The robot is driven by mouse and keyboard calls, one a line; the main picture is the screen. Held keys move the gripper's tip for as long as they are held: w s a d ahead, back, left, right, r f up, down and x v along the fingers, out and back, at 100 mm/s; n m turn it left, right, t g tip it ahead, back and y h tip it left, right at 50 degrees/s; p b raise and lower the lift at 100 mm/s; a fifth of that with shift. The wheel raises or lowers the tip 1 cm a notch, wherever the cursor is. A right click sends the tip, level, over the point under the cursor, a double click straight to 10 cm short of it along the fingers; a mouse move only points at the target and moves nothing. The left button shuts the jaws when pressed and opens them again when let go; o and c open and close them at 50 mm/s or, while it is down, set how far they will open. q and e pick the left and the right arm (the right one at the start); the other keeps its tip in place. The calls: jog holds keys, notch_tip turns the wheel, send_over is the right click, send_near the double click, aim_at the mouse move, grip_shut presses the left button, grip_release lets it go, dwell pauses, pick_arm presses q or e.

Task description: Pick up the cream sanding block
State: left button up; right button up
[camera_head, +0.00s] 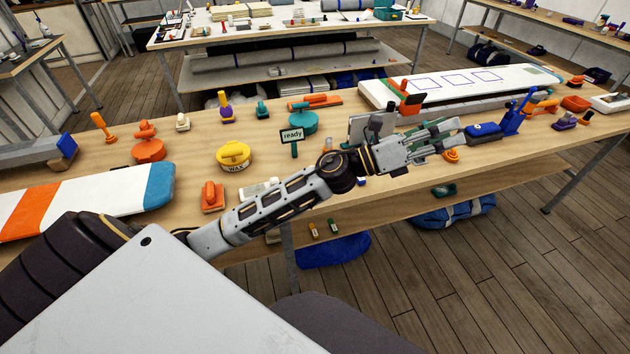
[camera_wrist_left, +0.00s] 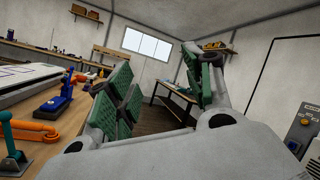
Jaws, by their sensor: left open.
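A small cream block with a raised grip, which looks like the cream sanding block (camera_head: 182,122), stands on the near wooden table, left of centre toward the back, in the head view. My left gripper (camera_head: 435,138) is open and empty over the table's right part, far to the right of the cream block and apart from it. In the left wrist view my left gripper (camera_wrist_left: 165,92) shows its green-padded fingers spread with nothing between them. The cream block does not show in that view. My right gripper is in neither view.
Near the cream block stand an orange round tool (camera_head: 148,148), a purple-and-yellow tool (camera_head: 225,108) and a yellow wax tin (camera_head: 234,156). A "ready" sign (camera_head: 292,136) stands mid-table. An orange block (camera_head: 212,197) sits by the front edge. A blue clamp (camera_head: 515,115) is beyond my left gripper.

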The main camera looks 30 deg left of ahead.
pick_arm(q)
jog(key=s+d+f+m+g, duration=0.3)
jog(key=f+m+g, duration=0.2)
jog(key=m+g, duration=0.7)
jog(key=a+f+m+y, duration=0.5)
jog(key=f+m+y, duration=0.1)
jog(key=f+m, duration=0.1)
jog(key=w+a+m+g+y, duration=0.1)
jog(key=a+y, duration=0.5)
jog(key=a, duration=0.7)
jog(key=w+a+f+m+g+y, duration=0.1)
jog(key=a+y, duration=0.4)
jog(key=a, duration=0.9)
jog(key=shift+w+a+f+m+y, duration=0.15)
jog(key=shift+w+a+m+y, duration=0.2)
jog(key=shift+m, duration=0.55)
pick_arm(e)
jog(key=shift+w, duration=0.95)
pick_arm(q)
jog(key=shift+d, duration=0.1)
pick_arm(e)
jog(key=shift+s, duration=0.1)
